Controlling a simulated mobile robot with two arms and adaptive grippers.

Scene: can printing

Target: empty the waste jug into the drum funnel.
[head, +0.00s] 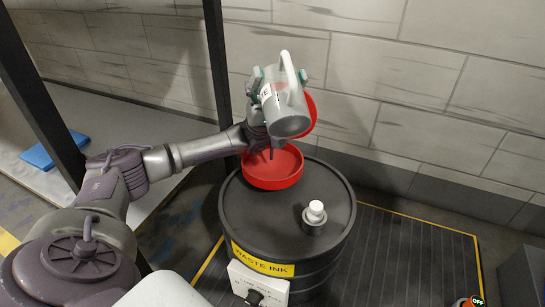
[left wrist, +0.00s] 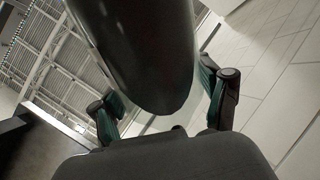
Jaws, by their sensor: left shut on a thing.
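The waste jug (head: 287,108), a clear grey vessel with a pale handle and a white label, is held in the air above the drum. It is strongly tilted, with its handle uppermost. My left gripper (head: 262,92) is shut on the jug's body; the left wrist view shows the jug (left wrist: 145,50) between two green-padded fingers (left wrist: 165,100). The red drum funnel (head: 272,178) sits on the black drum (head: 290,222), just below the jug. A thin dark vertical streak shows between jug and funnel; I cannot tell whether it is liquid. My right gripper is out of view.
A raised red lid (head: 311,112) stands behind the jug. A white-capped fitting (head: 315,213) rises from the drum top. The drum front has a yellow WASTE INK label (head: 262,260). A black post (head: 38,95) stands left, and a block wall (head: 400,100) is behind.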

